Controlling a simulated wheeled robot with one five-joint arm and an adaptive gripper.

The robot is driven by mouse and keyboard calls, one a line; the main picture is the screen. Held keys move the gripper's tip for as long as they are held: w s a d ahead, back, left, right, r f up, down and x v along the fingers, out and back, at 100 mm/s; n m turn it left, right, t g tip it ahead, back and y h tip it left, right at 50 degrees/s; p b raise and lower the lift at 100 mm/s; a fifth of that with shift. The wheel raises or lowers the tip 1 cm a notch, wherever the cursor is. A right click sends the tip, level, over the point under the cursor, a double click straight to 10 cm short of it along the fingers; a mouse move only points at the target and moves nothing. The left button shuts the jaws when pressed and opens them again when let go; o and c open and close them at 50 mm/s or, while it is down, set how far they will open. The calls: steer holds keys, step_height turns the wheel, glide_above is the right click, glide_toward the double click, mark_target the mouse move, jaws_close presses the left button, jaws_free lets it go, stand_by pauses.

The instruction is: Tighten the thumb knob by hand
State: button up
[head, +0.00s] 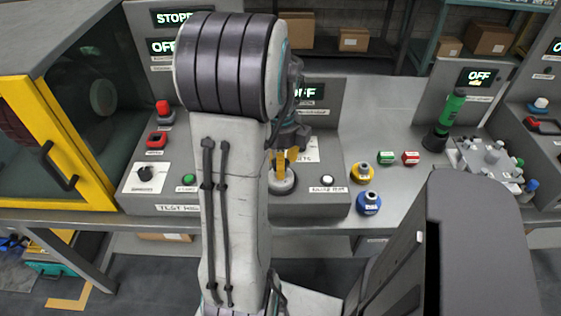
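My gripper (285,160), with yellow fingertips, points down at the middle of the workbench, partly hidden behind my own arm. Right below the fingertips is a round pale grey knob-like part (282,184) on a grey panel; it looks like the thumb knob, but I cannot be sure. The fingertips are at or just above its top. Whether they touch or grip it I cannot tell. A black knob (145,173) sits on a white plate on the left panel.
My arm blocks the centre. A yellow-framed cabinet (80,150) stands left.

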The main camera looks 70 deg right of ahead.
steer(key=shift+w, duration=0.1)
steer(key=o, duration=1.1)
steer(key=shift+c, duration=0.2)
steer(key=shift+r, duration=0.1)
step_height(320, 180, up, 12)
steer(key=shift+o, duration=0.4)
steer(key=shift+a, duration=0.1)
